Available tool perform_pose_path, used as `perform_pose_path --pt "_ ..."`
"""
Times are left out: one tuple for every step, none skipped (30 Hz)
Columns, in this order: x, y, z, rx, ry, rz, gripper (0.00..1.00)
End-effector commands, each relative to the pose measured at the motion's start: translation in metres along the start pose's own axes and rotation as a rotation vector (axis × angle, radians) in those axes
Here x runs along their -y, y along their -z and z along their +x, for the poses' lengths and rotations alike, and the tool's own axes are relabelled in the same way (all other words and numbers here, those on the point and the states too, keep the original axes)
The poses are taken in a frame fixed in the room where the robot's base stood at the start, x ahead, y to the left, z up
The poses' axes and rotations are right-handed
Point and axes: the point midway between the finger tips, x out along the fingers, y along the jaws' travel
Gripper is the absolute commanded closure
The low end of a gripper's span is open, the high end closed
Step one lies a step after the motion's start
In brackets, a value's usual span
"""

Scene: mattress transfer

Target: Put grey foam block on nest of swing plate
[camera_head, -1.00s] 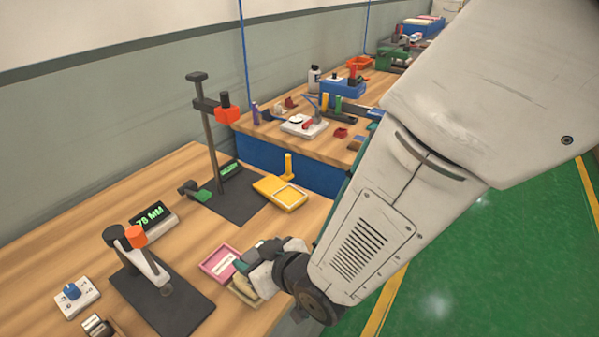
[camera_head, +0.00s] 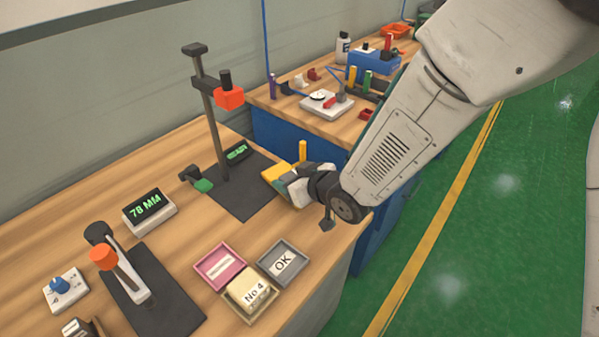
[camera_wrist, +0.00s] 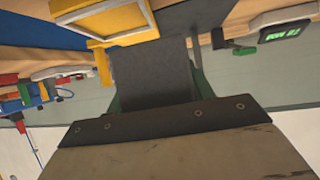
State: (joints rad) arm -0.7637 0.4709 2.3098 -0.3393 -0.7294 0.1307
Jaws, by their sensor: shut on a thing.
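The grey foam block (camera_wrist: 150,72) shows as a dark grey slab in the wrist view, between the green finger pads of my gripper (camera_wrist: 154,92). My gripper is shut on it. In the head view my gripper (camera_head: 290,186) is over the right part of the bench, beside the yellow swing plate (camera_head: 272,171), and covers part of it; the block is hard to make out there. The wrist view shows the yellow plate (camera_wrist: 84,34) with its pale framed recess, the nest, beyond the block, and its upright yellow handle close by. The nest looks empty. Whether block and plate touch, I cannot tell.
A stand with an orange head (camera_head: 229,97) rises left of my gripper from a dark mat (camera_head: 238,202). Pink (camera_head: 219,266), grey OK (camera_head: 283,264) and No 4 (camera_head: 250,292) trays lie nearer. A 78 MM display (camera_head: 149,210) stands at left.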

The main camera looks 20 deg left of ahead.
Motion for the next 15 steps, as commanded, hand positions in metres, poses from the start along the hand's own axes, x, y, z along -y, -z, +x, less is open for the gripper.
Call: perform_pose_path --pt "-0.010 0.002 0.006 -0.001 -0.003 0.001 0.82" --pt "-0.015 0.003 0.009 0.000 -0.003 0.001 0.82" --pt "-0.019 0.004 0.012 0.000 -0.002 0.000 0.82" --pt "-0.022 0.004 0.014 0.001 -0.003 0.001 0.82" --pt "-0.025 0.005 0.016 0.001 -0.002 0.001 0.82" --pt "-0.027 0.005 0.018 0.001 -0.002 0.001 0.82" --pt "-0.028 0.006 0.018 0.000 -0.002 0.001 0.82" --pt "-0.029 0.007 0.019 0.000 -0.002 0.001 0.82" --pt "-0.031 0.007 0.020 0.000 -0.002 0.001 0.82" --pt "-0.033 0.007 0.021 0.000 -0.002 0.001 0.82" --pt "-0.035 0.008 0.023 0.000 -0.002 0.001 0.82" --pt "-0.039 0.008 0.025 0.000 -0.002 0.001 0.82" --pt "-0.043 0.009 0.028 0.000 -0.003 0.001 0.82" --pt "-0.041 0.002 0.030 0.004 -0.001 0.003 0.82" --pt "-0.040 -0.005 0.033 0.005 -0.001 0.002 0.82"
